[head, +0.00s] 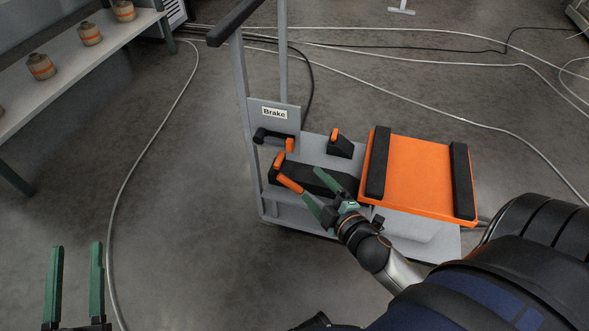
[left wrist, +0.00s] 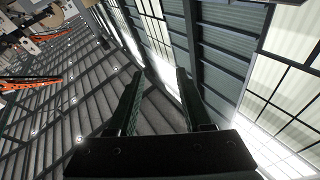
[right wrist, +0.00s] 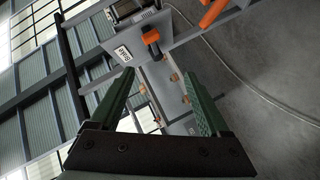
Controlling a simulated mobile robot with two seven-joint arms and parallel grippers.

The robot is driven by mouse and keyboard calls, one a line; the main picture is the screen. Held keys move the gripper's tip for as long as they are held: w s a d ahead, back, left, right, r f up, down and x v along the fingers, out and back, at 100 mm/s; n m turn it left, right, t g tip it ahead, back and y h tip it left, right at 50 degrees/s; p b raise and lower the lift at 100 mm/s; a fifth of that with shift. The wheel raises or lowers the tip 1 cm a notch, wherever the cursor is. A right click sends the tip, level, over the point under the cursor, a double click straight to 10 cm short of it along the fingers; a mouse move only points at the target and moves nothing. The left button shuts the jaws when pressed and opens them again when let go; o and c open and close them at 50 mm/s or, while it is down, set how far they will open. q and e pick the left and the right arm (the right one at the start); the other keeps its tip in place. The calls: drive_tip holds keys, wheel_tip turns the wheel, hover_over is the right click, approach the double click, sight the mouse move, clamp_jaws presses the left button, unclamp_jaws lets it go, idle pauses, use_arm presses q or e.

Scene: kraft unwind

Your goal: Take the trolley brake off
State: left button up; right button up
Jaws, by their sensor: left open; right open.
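The grey trolley (head: 243,95) stands in the middle of the head view. A white "Brake" label (head: 274,113) is on its upright panel, with a black lever with an orange end (head: 290,145) just below. The label (right wrist: 122,54) and an orange-ended lever (right wrist: 151,38) also show in the right wrist view, beyond the fingertips. My right gripper (head: 313,186) is open over the trolley deck, below and right of the lever. An orange handle (head: 289,184) lies just left of its fingers; contact is unclear. My left gripper (head: 77,246) is open and empty at the lower left.
An orange pad with black bars (head: 415,175) covers the trolley's right side. A black wedge with an orange top (head: 340,148) sits on the deck. A shelf (head: 75,62) with several banded rolls stands at left. Cables (head: 150,140) cross the floor. Floor left of the trolley is mostly open.

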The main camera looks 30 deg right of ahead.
sight(292, 148)
use_arm(q)
drive_tip(key=s+d+r+m+t+h+b, duration=0.1)
drive_tip(key=s+r+m+t+h+b, duration=0.1)
drive_tip(key=s+m+h+b, duration=0.3)
drive_tip(key=s+r+h+b, duration=0.1)
drive_tip(key=h+b, duration=0.1)
drive_tip(key=b, duration=0.2)
drive_tip(key=shift+r+m+h, duration=0.3)
drive_tip(key=shift+h, duration=0.1)
use_arm(e)
drive_tip(key=w+d+f+n+t, duration=0.1)
drive_tip(key=w+n, duration=0.1)
drive_tip(key=w, duration=0.3)
drive_tip(key=w+d+f+n, duration=0.1)
drive_tip(key=w+n, duration=0.1)
drive_tip(key=w, duration=0.3)
drive_tip(key=w+d+f+n+t, duration=0.1)
drive_tip(key=w+d+n, duration=0.1)
drive_tip(key=w, duration=0.4)
drive_tip(key=shift+f+t, duration=0.1)
drive_tip(key=shift+t, duration=0.2)
use_arm(q)
drive_tip(key=shift+d, duration=0.1)
use_arm(e)
clamp_jaws()
